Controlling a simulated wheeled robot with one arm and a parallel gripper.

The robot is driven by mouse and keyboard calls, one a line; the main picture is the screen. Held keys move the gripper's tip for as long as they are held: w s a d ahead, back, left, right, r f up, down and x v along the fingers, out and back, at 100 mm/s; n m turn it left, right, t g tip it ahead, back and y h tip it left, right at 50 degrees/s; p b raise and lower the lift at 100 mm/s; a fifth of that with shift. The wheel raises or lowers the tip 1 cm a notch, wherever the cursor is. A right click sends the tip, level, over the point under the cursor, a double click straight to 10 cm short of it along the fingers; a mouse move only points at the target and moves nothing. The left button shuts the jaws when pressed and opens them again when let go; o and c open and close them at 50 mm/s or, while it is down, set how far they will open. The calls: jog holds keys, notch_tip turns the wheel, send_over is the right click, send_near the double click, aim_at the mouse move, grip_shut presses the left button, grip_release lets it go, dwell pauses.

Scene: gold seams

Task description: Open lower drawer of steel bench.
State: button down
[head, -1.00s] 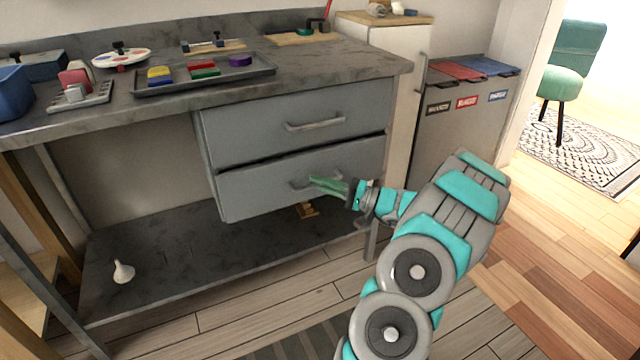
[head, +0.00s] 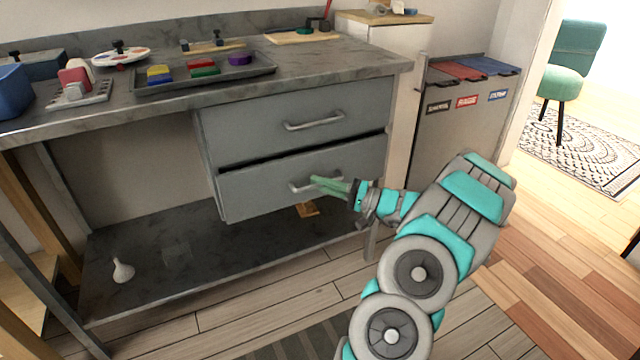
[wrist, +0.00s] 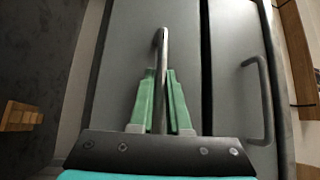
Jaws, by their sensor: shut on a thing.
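The steel bench (head: 120,112) has two grey drawers under its right side. The lower drawer (head: 250,192) stands slightly forward, with a dark gap along its top edge below the upper drawer (head: 250,130). My gripper (head: 318,182) is at the lower drawer's bar handle (head: 298,187). In the wrist view, the green fingers of my gripper (wrist: 161,90) lie on both sides of the handle (wrist: 163,60) and are shut on it. The upper drawer's handle (wrist: 262,100) is free, to the right in the wrist view. The lower drawer's inside is hidden.
A tray (head: 215,80) with coloured blocks stands on the bench top. A white flask-like object (head: 122,270) is on the lower shelf (head: 150,285), and a small wooden piece (head: 307,209) lies under the drawers. Labelled bins (head: 465,120) stand right of the bench. Floor is clear in front.

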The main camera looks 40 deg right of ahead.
jog(key=s+a+b, duration=0.3)
jog(key=s, duration=1)
jog(key=s+a+b, duration=0.3)
jog(key=s+b, duration=0.1)
jog(key=s, duration=1)
jog(key=shift+s+a, duration=0.3)
jog(key=c, duration=0.9)
grip_release()
jog(key=v, duration=0.7)
jog(key=shift+s+d, duration=0.2)
jog(key=shift+s, duration=0.1)
jog(key=shift+s, duration=0.1)
